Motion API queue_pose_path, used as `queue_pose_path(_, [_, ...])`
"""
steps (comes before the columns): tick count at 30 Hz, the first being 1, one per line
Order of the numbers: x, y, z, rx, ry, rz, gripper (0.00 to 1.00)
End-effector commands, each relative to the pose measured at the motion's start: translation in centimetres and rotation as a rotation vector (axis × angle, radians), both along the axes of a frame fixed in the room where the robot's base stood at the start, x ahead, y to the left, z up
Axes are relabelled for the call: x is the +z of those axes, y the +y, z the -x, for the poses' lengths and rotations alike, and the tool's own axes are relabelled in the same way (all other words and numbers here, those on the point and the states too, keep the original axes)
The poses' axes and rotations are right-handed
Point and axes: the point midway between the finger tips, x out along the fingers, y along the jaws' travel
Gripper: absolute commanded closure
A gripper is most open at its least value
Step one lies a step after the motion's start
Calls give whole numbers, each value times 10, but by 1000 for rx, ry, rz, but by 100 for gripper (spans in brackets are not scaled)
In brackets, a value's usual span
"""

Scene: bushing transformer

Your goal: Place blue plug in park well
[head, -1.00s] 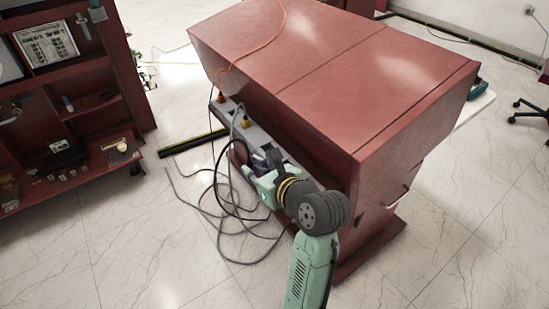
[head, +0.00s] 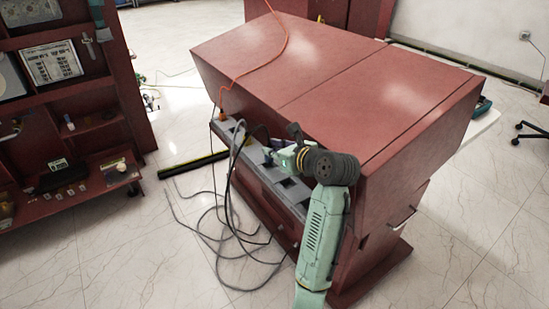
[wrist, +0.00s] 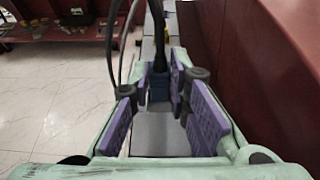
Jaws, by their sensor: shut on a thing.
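The blue plug (wrist: 158,88) shows between my purple finger pads in the wrist view, with a thick black cable rising from its top. My gripper (head: 269,156) is shut on it, just above the grey ledge (head: 298,199) along the desk's side. It also shows in the wrist view (wrist: 154,90). The ledge has several dark square wells; one (head: 290,182) shows in front of my gripper. I cannot tell which of them is the park well. The plug's lower end is hidden in the head view.
A large red desk cabinet (head: 340,85) rises right beside the ledge, close to my arm. An orange plug (head: 222,116) with an orange cable stands at the ledge's far end. Loose cables (head: 240,245) hang to the floor. A red shelf unit (head: 125,100) stands at left.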

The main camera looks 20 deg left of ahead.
Motion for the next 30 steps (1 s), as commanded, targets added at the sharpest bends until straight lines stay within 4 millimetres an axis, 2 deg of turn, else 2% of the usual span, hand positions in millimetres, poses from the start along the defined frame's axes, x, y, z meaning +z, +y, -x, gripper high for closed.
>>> queue_pose_path(4, [-7,0,-4,-1,2,0,100])
queue_pose_path(11, [-36,0,-3,-1,3,0,100])
queue_pose_path(21, [-38,0,-3,0,1,-1,100])
queue_pose_path(22, [-38,0,-3,0,1,-1,82])
queue_pose_path(30, [-38,0,-3,0,1,-1,64])
